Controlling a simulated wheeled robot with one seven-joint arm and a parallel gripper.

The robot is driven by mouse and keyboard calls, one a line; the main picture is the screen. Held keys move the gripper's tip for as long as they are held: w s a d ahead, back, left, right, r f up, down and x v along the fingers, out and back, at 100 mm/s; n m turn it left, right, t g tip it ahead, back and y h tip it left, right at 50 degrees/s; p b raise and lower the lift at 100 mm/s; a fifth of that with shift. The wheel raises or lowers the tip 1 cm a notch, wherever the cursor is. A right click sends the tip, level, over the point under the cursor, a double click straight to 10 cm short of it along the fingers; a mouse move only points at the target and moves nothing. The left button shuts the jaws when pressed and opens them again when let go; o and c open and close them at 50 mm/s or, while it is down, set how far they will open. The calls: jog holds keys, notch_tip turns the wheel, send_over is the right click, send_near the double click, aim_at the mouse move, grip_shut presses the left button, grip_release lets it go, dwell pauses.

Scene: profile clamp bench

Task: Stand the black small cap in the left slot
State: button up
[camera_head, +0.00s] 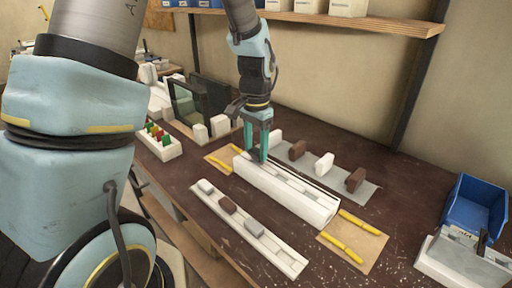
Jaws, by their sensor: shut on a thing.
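A long white profile block (300,202) with a groove along its top lies in the middle of the bench. My gripper (258,156) points down over its left end, its teal fingers close together. It is shut on a small dark piece, taken as the black small cap, which is mostly hidden by the fingers at the left part of the groove. I cannot tell whether the piece is seated in the left slot or just above it.
A grey mat (366,195) behind the block bears white and brown blocks. A white strip (283,258) with grey and brown pieces lies in front. Yellow pens (340,247) lie on brown sheets at both ends. A blue bin (474,207) stands right; bare bench lies between.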

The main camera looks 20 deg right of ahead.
jog(key=shift+f, duration=0.5)
jog(key=shift+f+b, duration=0.25)
jog(key=shift+b, duration=0.15)
jog(key=o, duration=1.4)
jog(key=shift+r, duration=0.1)
jog(key=shift+c, duration=0.2)
jog(key=shift+r, duration=0.15)
jog(key=shift+r+p, duration=3.35)
jog(key=shift+r, duration=0.55)
